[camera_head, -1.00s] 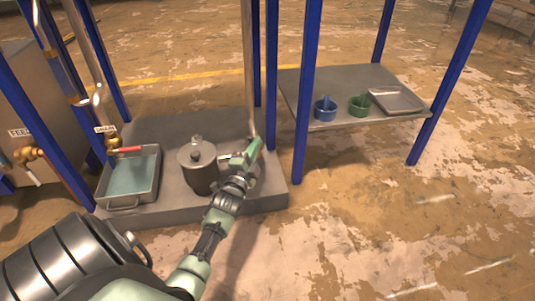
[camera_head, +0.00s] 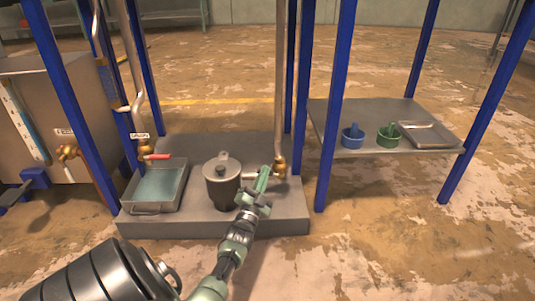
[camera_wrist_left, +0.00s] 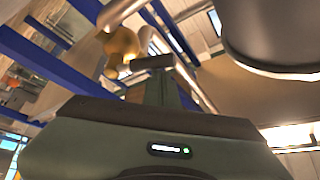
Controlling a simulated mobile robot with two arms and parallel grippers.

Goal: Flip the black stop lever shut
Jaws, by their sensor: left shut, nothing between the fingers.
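My left gripper (camera_head: 263,178) is shut and empty. It is at the right side of the grey lidded pot (camera_head: 221,188), in front of a brass valve (camera_head: 280,165) at the foot of a vertical pipe. In the left wrist view the brass valve (camera_wrist_left: 122,43) shows just beyond the gripper fingers (camera_wrist_left: 158,85), up and to the left. I cannot make out the black stop lever clearly; it may be hidden by the gripper. Whether the fingers touch the valve I cannot tell. My right gripper is not in view.
A metal tray (camera_head: 184,190) of liquid stands left of the pot, below a tap with a red handle (camera_head: 158,156). Blue posts (camera_head: 336,110) flank the platform. A shelf (camera_head: 370,147) at right holds a blue mortar (camera_head: 352,140), a green mortar (camera_head: 388,138) and a grey tray (camera_head: 432,135).

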